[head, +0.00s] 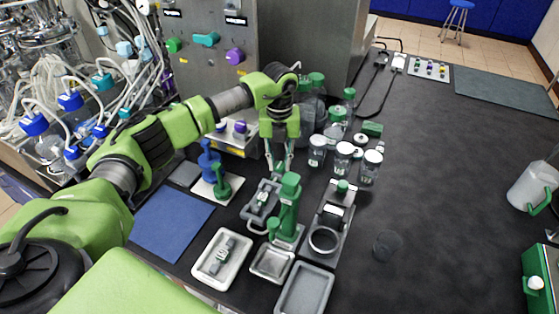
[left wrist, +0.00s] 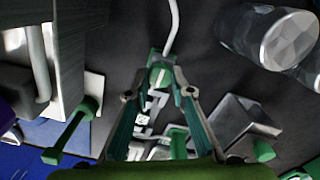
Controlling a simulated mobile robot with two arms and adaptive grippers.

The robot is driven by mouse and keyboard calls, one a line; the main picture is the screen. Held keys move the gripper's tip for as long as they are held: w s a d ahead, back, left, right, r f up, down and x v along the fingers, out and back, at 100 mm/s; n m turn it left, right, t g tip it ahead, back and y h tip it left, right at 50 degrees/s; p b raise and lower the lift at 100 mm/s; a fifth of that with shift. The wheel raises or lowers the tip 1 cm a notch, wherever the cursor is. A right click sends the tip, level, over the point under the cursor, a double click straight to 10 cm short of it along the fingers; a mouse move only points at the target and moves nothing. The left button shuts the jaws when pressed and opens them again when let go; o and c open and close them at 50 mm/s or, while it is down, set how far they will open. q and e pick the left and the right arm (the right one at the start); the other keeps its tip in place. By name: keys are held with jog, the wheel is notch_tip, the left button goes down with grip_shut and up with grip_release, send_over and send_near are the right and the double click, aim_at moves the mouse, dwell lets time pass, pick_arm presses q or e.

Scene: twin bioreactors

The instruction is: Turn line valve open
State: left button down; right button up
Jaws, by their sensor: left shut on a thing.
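My left gripper (head: 276,172) points down at a grey fixture (head: 259,203) with a green-and-white part and a pale curved tube, which looks like the line valve. In the left wrist view, my left gripper (left wrist: 163,72) has its fingertips on either side of the green piece (left wrist: 160,77) and is shut on it. The pale tube (left wrist: 174,24) runs from this piece toward the top of that view. The fingers partly hide the piece, so I cannot tell its turn position. My right gripper is not in view.
A green pump-like stand (head: 289,205) rises close to the right of the fixture. Jars (head: 343,158) stand behind to the right. A blue-and-green stand (head: 212,170) is to the left. Trays (head: 305,290) lie in front. A panel with coloured knobs (head: 205,39) stands behind. The right tabletop has free room.

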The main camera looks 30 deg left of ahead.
aim_at(279, 165)
pick_arm(q)
jog(key=shift+r, duration=0.1)
jog(key=c, duration=1.8)
grip_release()
notch_tip(279, 165, up, 12)
